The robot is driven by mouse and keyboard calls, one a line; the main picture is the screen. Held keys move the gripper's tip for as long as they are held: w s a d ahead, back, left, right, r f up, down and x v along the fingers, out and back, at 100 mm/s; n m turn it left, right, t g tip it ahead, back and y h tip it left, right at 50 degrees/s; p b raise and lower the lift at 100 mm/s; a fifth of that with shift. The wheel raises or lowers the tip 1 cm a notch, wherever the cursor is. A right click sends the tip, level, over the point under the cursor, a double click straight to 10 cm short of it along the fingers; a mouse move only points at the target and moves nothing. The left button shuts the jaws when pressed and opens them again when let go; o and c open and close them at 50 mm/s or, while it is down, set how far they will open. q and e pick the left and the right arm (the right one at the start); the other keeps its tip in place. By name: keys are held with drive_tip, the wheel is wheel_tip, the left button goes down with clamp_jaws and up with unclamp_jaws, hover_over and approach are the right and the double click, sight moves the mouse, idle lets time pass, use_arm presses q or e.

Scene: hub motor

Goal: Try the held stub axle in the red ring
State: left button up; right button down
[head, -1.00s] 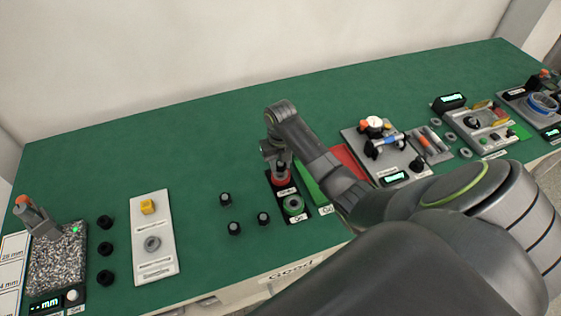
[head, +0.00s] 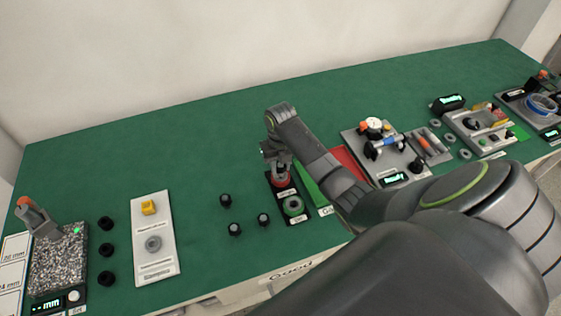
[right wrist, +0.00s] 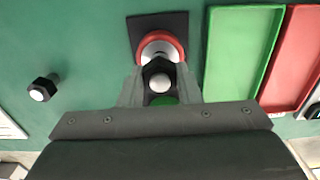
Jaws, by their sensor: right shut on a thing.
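The red ring (head: 279,182) stands on a black base at the middle of the bench. My right gripper (head: 279,166) is over it, pointing down. In the right wrist view the gripper (right wrist: 160,85) is shut on the stub axle (right wrist: 159,76), which has a dark hexagonal part and a pale end. The red ring (right wrist: 178,47) shows around and behind the axle's far side, with a pale collar inside it. How deep the axle sits in the ring is hidden. My left gripper is not in view.
Several dark stub axles (head: 235,229) stand on the mat left of the rings. A green tray (right wrist: 243,55) and a red tray (right wrist: 296,58) lie just right. A gauge fixture (head: 385,150) is farther right. The mat behind is clear.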

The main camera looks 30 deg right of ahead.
drive_tip(key=shift+f, duration=0.4)
idle(0.3)
drive_tip(key=shift+r, duration=0.2)
idle(0.7)
drive_tip(key=shift+r+p, duration=0.5)
drive_tip(key=shift+p, duration=0.15)
